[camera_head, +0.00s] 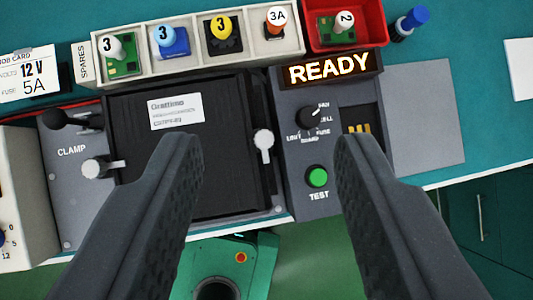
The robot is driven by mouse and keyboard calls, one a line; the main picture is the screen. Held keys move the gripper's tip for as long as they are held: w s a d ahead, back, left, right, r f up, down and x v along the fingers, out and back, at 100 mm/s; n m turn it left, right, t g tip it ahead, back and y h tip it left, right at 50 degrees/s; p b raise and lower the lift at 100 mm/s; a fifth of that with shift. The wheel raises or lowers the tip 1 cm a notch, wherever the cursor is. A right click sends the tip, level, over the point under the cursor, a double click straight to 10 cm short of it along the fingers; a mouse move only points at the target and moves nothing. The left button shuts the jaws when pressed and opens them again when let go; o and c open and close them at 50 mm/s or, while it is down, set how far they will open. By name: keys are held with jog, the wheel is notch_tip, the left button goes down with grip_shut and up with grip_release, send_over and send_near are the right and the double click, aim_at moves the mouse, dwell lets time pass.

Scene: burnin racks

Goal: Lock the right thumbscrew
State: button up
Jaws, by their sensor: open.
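The right thumbscrew (264,140) is a pale knob with a short lever pointing toward the bottom of the picture, at the right edge of a black lid (135,125). The left thumbscrew (94,169) is a similar pale knob at the lid's left edge, its lever pointing right toward the lid. My gripper (268,143) is open and empty. Its two dark fingers reach up from below, one over the lid's right part and one over the test panel. The right thumbscrew shows between them, apart from both; its height below the fingertips I cannot tell.
Right of the lid stands a test panel (292,190) with a lit READY display (329,69), a dial (309,117) and a green TEST button (317,177). A black clamp handle (62,119) is left. A spares tray (190,72) and red bin (368,42) line the back.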

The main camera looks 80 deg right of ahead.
aim_at(264, 138)
jog(key=w+f+g+p, duration=0.1)
jog(key=f+g+p, duration=0.1)
jog(key=f+p, duration=0.2)
jog(key=w+f+n+g+p, duration=0.1)
jog(key=f+g+p, duration=0.1)
jog(key=f+p, duration=0.3)
jog(key=w+d+f+g+p, duration=0.1)
jog(key=f+g+p, duration=0.2)
jog(key=f, duration=0.8)
jog(key=shift+f+n+h+p, duration=0.2)
jog(key=shift+n+h+p, duration=0.15)
jog(key=shift+p, duration=0.4)
grip_shut()
